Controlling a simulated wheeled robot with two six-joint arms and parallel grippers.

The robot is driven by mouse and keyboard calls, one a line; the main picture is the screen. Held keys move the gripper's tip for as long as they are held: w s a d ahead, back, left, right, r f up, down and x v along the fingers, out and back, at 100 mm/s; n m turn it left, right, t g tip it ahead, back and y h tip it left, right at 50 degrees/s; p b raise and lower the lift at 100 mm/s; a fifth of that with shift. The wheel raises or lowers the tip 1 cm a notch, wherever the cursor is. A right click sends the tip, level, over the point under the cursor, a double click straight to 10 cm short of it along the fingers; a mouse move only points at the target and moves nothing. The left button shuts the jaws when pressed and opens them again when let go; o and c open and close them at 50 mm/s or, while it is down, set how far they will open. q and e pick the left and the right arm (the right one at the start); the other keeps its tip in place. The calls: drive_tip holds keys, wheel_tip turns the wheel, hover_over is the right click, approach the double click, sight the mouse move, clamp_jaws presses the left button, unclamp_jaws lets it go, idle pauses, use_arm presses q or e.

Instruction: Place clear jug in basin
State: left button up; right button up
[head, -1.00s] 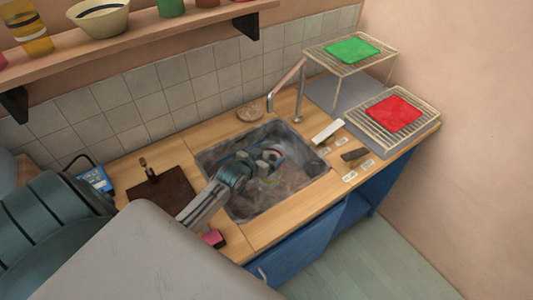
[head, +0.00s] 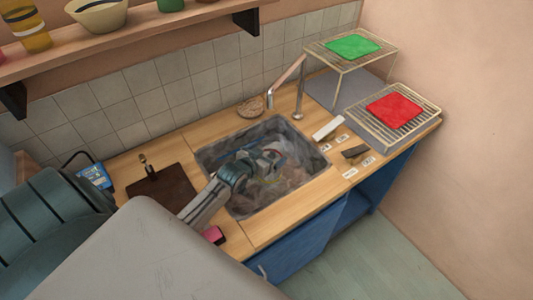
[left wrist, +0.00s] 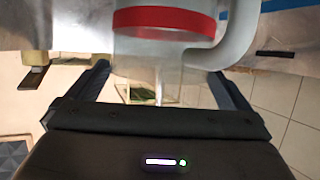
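The clear jug shows large in the left wrist view (left wrist: 160,50), with a red band around it and a pale handle at its right. The fingers of my left gripper (left wrist: 160,80) stand on both sides of its body and appear to press on it. In the head view my left gripper (head: 270,158) reaches down into the grey basin (head: 222,146). There the jug is hard to make out, being see-through and partly hidden by the gripper. I cannot tell whether it touches the basin floor. My right gripper is not in view.
A tap (head: 299,100) stands behind the basin. Wire racks with a green cloth (head: 352,46) and a red cloth (head: 391,110) are at the right. A brown board (head: 163,190) lies left of the basin, and a pink block (head: 213,235) lies in front.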

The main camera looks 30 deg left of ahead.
use_arm(q)
drive_tip(key=shift+r, duration=0.15)
drive_tip(key=r+b+v, duration=0.1)
drive_tip(key=v, duration=1.1)
